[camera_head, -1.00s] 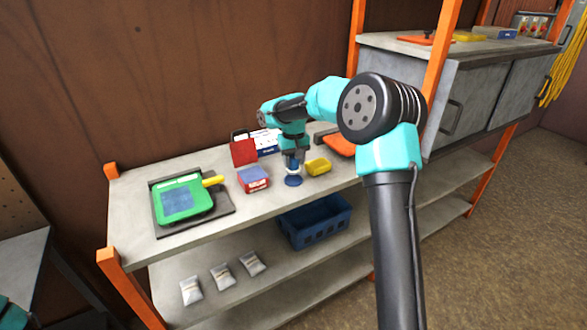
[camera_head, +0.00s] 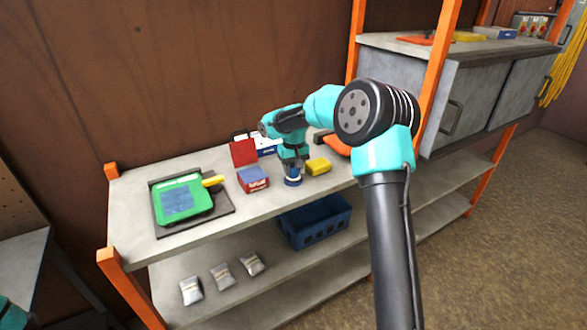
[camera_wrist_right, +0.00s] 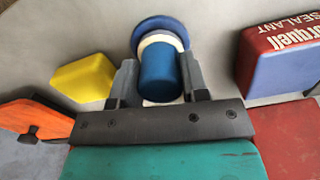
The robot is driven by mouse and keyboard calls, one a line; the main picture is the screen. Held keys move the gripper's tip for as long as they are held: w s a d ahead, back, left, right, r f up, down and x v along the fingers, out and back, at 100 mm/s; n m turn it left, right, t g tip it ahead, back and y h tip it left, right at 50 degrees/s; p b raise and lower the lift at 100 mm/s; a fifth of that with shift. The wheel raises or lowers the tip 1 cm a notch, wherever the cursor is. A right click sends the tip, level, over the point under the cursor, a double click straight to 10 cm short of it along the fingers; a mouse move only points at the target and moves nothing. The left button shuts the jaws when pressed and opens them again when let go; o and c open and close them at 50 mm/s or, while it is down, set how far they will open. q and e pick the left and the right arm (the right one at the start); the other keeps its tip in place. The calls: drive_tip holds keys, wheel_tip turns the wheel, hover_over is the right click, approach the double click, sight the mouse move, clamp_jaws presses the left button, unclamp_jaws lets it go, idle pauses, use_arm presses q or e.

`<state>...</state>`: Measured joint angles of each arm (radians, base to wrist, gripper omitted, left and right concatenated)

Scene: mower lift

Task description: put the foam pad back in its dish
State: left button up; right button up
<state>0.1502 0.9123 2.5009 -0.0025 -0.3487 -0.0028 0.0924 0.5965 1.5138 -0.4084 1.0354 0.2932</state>
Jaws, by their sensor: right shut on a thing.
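The foam pad shows in the right wrist view as a blue cylinder (camera_wrist_right: 160,72) with a white round base. My right gripper (camera_wrist_right: 160,82) is shut on the blue cylinder, one finger on each side. The dish (camera_wrist_right: 157,22) is a round dark blue disc, directly under the white base, with its rim showing beyond it. In the head view my right gripper (camera_head: 292,163) points down over the dish (camera_head: 292,182), with the pad low at it. Whether the white base touches the dish floor cannot be told. My left gripper is not in view.
A red-and-blue sealant box (camera_head: 253,180) stands left of the dish, and a yellow block (camera_head: 318,166) close to its right. A green device (camera_head: 183,199) lies on a dark mat farther left. A blue crate (camera_head: 316,224) and several silver packets are on the lower shelf.

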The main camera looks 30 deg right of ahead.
sight(293, 165)
drive_tip(key=shift+f, duration=0.1)
drive_tip(key=o, duration=0.9)
wheel_tip(293, 165, up, 12)
idle(0.6)
